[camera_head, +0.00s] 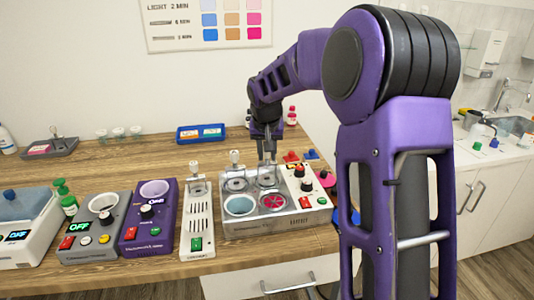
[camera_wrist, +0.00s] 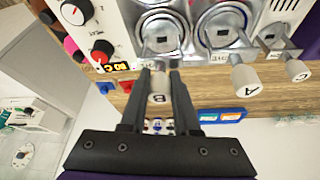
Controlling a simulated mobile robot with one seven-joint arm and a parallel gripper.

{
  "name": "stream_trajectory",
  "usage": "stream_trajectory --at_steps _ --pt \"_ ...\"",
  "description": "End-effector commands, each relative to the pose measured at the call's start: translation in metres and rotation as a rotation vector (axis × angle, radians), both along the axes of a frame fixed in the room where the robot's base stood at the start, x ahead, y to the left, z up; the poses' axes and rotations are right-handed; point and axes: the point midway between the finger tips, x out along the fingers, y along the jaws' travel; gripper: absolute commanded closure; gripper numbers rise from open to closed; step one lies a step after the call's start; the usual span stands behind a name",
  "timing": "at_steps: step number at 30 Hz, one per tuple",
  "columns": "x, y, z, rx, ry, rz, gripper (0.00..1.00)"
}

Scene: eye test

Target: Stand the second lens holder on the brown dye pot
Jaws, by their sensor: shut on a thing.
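My gripper (camera_head: 267,155) is over the back right pot of the dye bath (camera_head: 258,230). In the wrist view my gripper (camera_wrist: 160,76) is shut on the white knob of the lens holder marked B (camera_wrist: 158,86). Its metal plate (camera_wrist: 160,38) lies over a round pot rim; whether it rests there or hangs just above, I cannot tell. The lens holder marked A (camera_wrist: 247,80) stands on the back left pot, and its knob shows in the head view (camera_head: 235,157). The front pots hold blue (camera_head: 240,206) and magenta (camera_head: 273,200). No brown dye is clearly visible.
A narrow white device (camera_head: 197,215) with another white-knobbed holder stands left of the bath. Purple (camera_head: 148,218) and grey (camera_head: 95,228) machines stand further left. A blue tray (camera_head: 201,134) lies behind. Small red and blue pieces (camera_head: 291,156) lie near the bath's right back corner.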

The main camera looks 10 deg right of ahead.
Motion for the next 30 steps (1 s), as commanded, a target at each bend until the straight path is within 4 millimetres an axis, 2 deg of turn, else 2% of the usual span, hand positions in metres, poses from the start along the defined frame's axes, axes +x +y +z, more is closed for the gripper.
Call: stream_trajectory --at_steps 7,8,13,19,23,30 --pt "0.0000 0.0000 -0.0037 0.000 0.000 0.000 1.00" --pt "0.0000 0.0000 -0.0029 0.000 0.000 0.000 0.65" --pt "0.0000 0.0001 -0.0029 0.000 0.000 0.000 0.35" --pt "0.0000 0.0001 -0.0030 0.000 0.000 0.000 0.35" --pt "-0.0002 0.0001 -0.0032 0.000 0.001 0.000 0.15" --pt "0.0000 0.0001 -0.0030 0.000 0.000 0.000 0.15"
